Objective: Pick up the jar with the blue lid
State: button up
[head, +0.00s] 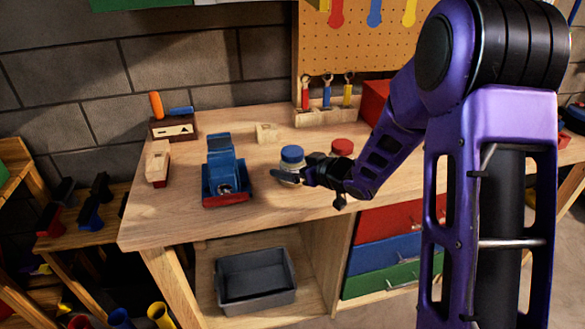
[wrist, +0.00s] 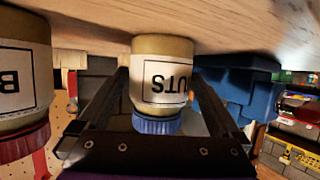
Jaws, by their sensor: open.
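The jar with the blue lid (head: 292,156) stands upright on the wooden workbench (head: 262,222). In the wrist view, which is upside down, the jar (wrist: 161,62) shows a pale label with the letters "UTS" and a ribbed blue lid (wrist: 157,124). My gripper (head: 286,177) is at the jar, low on its body in the head view. In the wrist view my gripper (wrist: 160,85) is open, with one finger on each side of the jar. My gripper hides part of the jar in the head view. Contact with the fingers cannot be told.
A red-lidded jar (head: 342,147) stands close by on the right; it fills the left of the wrist view (wrist: 22,90). A blue vise (head: 222,172) stands to the left. A small wooden block (head: 267,133) is behind. The front bench top is clear.

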jog(key=c, duration=1.5)
